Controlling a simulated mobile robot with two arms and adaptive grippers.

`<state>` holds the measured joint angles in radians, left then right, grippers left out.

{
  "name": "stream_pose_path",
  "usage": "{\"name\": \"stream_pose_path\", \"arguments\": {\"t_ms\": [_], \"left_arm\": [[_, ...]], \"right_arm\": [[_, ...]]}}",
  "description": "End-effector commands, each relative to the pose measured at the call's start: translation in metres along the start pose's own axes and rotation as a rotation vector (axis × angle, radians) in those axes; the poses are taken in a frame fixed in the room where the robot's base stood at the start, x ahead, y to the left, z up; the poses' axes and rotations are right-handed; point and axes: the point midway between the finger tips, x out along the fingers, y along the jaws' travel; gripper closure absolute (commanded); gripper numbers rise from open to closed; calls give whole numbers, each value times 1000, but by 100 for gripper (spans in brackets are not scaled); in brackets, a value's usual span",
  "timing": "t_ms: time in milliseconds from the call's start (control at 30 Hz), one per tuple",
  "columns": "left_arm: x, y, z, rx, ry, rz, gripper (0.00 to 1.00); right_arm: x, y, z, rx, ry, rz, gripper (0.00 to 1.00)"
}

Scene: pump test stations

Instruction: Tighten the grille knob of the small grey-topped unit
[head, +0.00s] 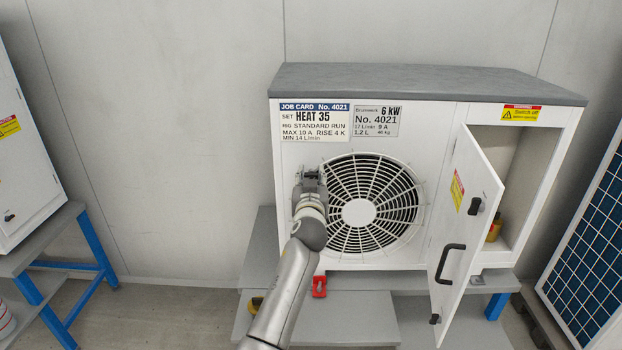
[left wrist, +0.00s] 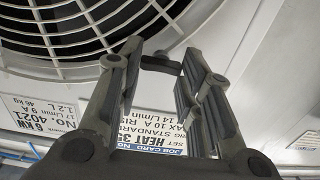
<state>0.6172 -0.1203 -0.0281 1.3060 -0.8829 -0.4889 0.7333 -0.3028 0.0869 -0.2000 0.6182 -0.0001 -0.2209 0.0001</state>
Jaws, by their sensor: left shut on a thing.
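The small grey-topped unit (head: 435,115) stands on a grey stand, its round fan grille (head: 395,205) facing me. My left gripper (head: 311,174) is at the left edge of the grille, up against the unit's front. In the left wrist view, which is turned upside down, my left gripper (left wrist: 162,68) has its two fingers on either side of the small black grille knob (left wrist: 160,64) beside the grille rim. It is shut on the knob. In the head view the gripper hides the knob. My right gripper is not in view.
The unit's white side door (head: 468,215) with a black handle stands open at the right. A yellow item (head: 495,230) sits inside the compartment. A red clip-like part (head: 319,287) is below the grille. A blue panel (head: 600,235) stands at far right, another white cabinet (head: 25,160) at far left.

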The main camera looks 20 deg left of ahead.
Motion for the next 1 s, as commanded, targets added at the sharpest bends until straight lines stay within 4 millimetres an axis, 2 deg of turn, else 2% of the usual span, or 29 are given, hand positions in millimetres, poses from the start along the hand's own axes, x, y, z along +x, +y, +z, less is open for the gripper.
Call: {"name": "stream_pose_path", "arguments": {"t_ms": [267, 433, 1000], "left_arm": [[0, 0, 0, 32, 0, 0, 90], [0, 0, 0, 112, 0, 0, 90], [0, 2, 0, 625, -1, 0, 90]], "right_arm": [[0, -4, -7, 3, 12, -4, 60], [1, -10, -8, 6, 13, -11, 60], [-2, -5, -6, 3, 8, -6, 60]]}}
